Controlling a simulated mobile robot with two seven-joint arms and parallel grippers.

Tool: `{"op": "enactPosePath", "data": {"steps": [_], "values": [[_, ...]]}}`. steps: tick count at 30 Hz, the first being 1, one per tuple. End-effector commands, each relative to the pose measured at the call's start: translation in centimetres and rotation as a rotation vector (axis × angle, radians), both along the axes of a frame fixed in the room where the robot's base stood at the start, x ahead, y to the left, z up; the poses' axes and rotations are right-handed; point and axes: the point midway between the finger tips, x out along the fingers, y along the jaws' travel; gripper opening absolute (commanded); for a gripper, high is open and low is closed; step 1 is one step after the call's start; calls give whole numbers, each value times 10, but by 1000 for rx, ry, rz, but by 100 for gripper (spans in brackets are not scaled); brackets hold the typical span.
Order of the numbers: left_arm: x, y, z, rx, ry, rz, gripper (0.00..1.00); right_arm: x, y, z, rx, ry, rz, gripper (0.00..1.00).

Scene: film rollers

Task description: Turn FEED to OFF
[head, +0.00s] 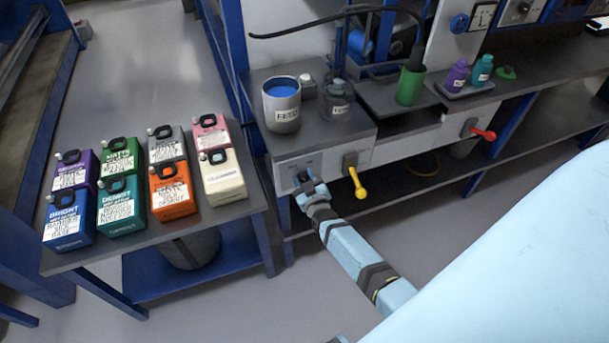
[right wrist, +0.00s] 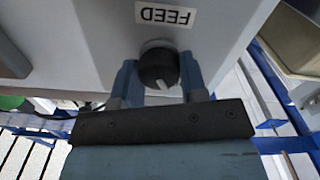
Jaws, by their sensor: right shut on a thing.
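My right gripper (head: 308,182) is at the grey front panel (head: 292,167) of the bench, left of the yellow-handled lever. In the right wrist view, my right gripper (right wrist: 158,82) is shut on the round black FEED knob (right wrist: 157,66), one finger on each side of it. A pale pointer mark shows on the knob's face, toward the palm side. The white FEED label (right wrist: 165,15) appears upside down beside the knob. No OFF marking is readable in either view. In the head view the gripper largely hides the knob. My left gripper is not in view.
A yellow-handled lever (head: 356,180) sticks out just right of my gripper; a red-handled one (head: 483,133) is farther right. A pot of blue liquid (head: 282,108) stands on the bench above. A side table (head: 146,252) with several coloured canisters stands at left.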

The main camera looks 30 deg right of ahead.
Motion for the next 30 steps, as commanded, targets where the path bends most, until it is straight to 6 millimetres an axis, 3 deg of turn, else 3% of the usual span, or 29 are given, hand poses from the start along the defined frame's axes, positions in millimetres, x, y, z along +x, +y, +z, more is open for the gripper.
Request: {"op": "enactPosePath", "data": {"steps": [14,15,18,26,30], "values": [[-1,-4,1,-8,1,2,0,0,0,-1,-15,5,0,16],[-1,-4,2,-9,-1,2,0,0,0,-1,-15,5,0,44],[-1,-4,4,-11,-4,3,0,0,0,-1,-15,5,0,65],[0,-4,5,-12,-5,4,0,-1,0,0,-14,4,0,65],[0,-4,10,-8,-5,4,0,-10,3,2,-13,5,-1,65]]}}
